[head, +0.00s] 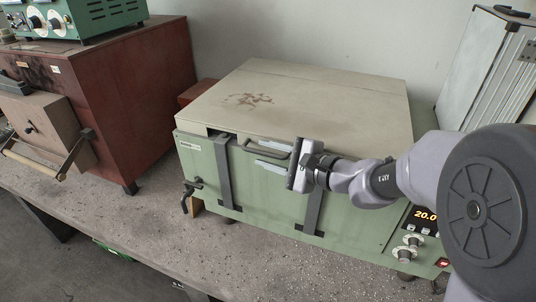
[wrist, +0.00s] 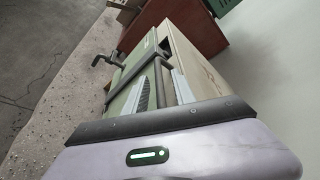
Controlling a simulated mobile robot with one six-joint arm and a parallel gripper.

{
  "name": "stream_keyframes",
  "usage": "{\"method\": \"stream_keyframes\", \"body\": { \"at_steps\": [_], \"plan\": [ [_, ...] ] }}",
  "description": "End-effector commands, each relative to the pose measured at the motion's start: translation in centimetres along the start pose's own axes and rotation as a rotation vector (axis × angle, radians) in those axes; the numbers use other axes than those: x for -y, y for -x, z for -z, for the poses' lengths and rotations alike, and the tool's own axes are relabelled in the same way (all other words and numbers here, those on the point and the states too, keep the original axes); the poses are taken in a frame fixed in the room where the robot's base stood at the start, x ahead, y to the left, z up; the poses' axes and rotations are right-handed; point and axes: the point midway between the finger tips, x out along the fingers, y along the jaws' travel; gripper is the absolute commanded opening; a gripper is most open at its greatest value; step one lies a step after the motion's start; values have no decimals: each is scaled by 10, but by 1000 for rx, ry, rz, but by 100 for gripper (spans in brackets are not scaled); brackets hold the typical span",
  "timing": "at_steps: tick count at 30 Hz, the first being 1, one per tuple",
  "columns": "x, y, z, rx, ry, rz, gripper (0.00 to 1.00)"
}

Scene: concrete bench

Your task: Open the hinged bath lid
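The bath (head: 240,190) is a pale green box on the bench, with a flat beige lid (head: 330,97) lying shut across its top. The lid has a brown stain. A dark bar handle (head: 249,149) sits at the lid's front edge. My gripper (head: 260,153) reaches in from the right at the front; its two pale fingers are apart, one above and one below the handle in the head view. In the wrist view my gripper (wrist: 163,80) shows both fingers spread, with the lid (wrist: 195,70) beyond. Contact with the handle cannot be told.
Two dark straps (head: 224,175) run down the bath's front. A drain tap (head: 188,195) juts at its left. Controls with a display (head: 425,216) are at the right. A red-brown cabinet (head: 130,90) stands left; a wall is close behind.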

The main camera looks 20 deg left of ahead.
Motion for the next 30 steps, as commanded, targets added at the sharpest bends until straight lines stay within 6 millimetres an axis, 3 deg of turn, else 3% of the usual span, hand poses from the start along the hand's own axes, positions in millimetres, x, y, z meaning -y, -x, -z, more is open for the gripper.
{"method": "stream_keyframes", "body": {
  "at_steps": [2,7,30],
  "plan": [
    [0,0,0,0,0,0,32],
    [0,0,0,0,0,0,0],
    [0,1,0,0,0,0,0]
  ]
}}
